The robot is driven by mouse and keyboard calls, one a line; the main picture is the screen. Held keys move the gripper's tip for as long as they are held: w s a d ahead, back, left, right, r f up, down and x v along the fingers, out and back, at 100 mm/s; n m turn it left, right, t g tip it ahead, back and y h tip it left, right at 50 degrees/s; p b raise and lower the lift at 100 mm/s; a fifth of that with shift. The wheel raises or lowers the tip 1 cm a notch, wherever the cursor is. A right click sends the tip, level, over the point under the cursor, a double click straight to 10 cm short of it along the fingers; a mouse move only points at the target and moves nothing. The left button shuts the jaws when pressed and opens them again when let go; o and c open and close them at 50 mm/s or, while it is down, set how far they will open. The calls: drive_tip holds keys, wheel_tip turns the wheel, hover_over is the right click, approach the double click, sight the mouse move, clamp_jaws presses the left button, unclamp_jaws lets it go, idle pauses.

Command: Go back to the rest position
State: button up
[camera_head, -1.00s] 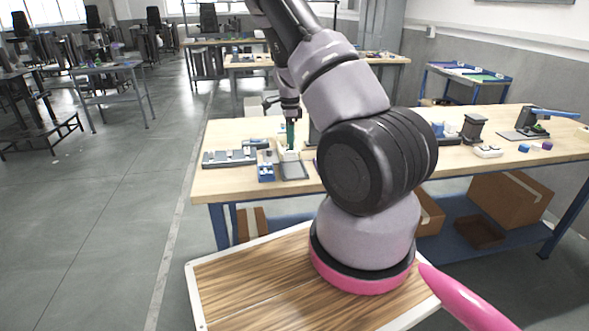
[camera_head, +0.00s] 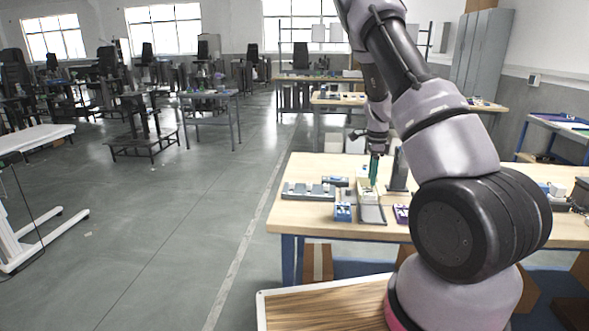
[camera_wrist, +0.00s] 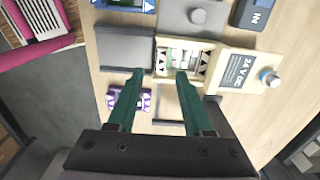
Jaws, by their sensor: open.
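My gripper (camera_head: 373,170) has long green fingers and points down over the wooden bench. In the wrist view its fingertips (camera_wrist: 160,75) are apart, with nothing held between them. Just beyond them is a cream box (camera_wrist: 207,57) labelled 24 V DC, with a silver knob and an open pocket holding pale and green parts. The box also shows in the head view (camera_head: 366,188), partly behind the fingers. Whether the fingertips touch it I cannot tell.
A grey plate (camera_wrist: 126,50) and a small purple piece (camera_wrist: 130,100) lie beside the box. A grey row of blocks (camera_head: 308,191) and a blue device (camera_head: 343,211) stand on the bench's left part.

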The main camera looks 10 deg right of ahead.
drive_tip(key=s+a+r+n+t+y, duration=0.1)
drive_tip(key=s+a+r+n, duration=0.25)
drive_tip(key=r, duration=0.45)
drive_tip(key=s+a+r+n+t+y, duration=0.15)
drive_tip(key=s+a+r, duration=0.25)
drive_tip(key=r, duration=0.4)
drive_tip(key=s+a+r+n+t+y, duration=0.1)
drive_tip(key=s+a+r+n, duration=0.2)
drive_tip(key=r, duration=0.5)
drive_tip(key=s+a+r+n+t, duration=0.2)
drive_tip(key=s+r+n, duration=0.2)
drive_tip(key=s, duration=0.5)
drive_tip(key=s+a+r+n+t+h, duration=0.1)
drive_tip(key=s+a+r+n, duration=0.2)
drive_tip(key=s, duration=0.7)
wheel_tip(320, 180, up, 3)
drive_tip(key=shift+a+n+t, duration=0.25)
drive_tip(key=shift+n+t, duration=0.1)
drive_tip(key=shift+n, duration=0.75)
drive_tip(key=shift+h, duration=0.25)
